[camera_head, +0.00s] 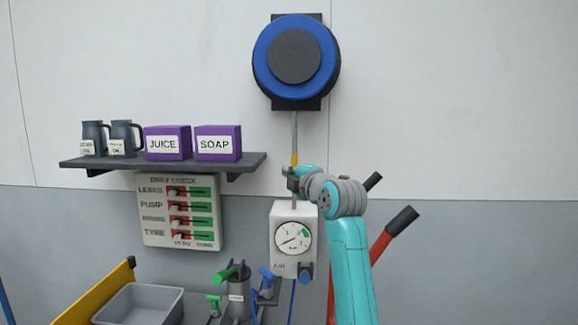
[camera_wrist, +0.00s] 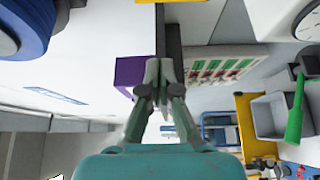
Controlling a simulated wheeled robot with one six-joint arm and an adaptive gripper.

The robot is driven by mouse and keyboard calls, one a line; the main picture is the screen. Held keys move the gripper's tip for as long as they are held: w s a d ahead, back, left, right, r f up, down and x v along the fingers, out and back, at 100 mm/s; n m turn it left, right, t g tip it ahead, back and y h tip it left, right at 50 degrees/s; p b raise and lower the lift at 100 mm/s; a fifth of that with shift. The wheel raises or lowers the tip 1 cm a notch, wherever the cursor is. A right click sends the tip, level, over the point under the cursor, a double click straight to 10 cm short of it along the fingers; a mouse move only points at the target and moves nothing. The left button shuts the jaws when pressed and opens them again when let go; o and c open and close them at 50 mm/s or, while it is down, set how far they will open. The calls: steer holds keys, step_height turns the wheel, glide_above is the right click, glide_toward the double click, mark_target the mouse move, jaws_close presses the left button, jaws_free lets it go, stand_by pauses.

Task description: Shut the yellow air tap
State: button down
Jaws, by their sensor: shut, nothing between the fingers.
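The yellow air tap (camera_head: 295,159) shows as a short upright yellow piece on the thin pipe between the blue reel and the white gauge box. Its lower part is hidden by or merges with my gripper. A yellow strip (camera_wrist: 172,2) at the top edge of the wrist view looks like the same handle, mostly cut off. My gripper (camera_wrist: 164,66) is shut and empty, its fingertips together and pointing along the wall toward the shelf. In the head view my gripper (camera_head: 288,171) is just below the visible yellow, close to the pipe. I cannot tell whether it touches the tap.
The blue reel (camera_head: 272,63) hangs above. The gauge box (camera_head: 281,212) is just below, with a blue knob (camera_head: 306,273). A shelf (camera_head: 115,163) with purple boxes and jugs is at left, a switch board (camera_head: 150,228) beneath it. Red handles (camera_head: 378,249) stand at right.

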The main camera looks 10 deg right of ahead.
steer(key=w+d, duration=0.1)
steer(key=w, duration=0.7)
steer(key=shift+w+d, duration=0.35)
steer(key=shift+d, duration=0.05)
steer(key=shift+d, duration=0.15)
steer(key=shift+d, duration=0.15)
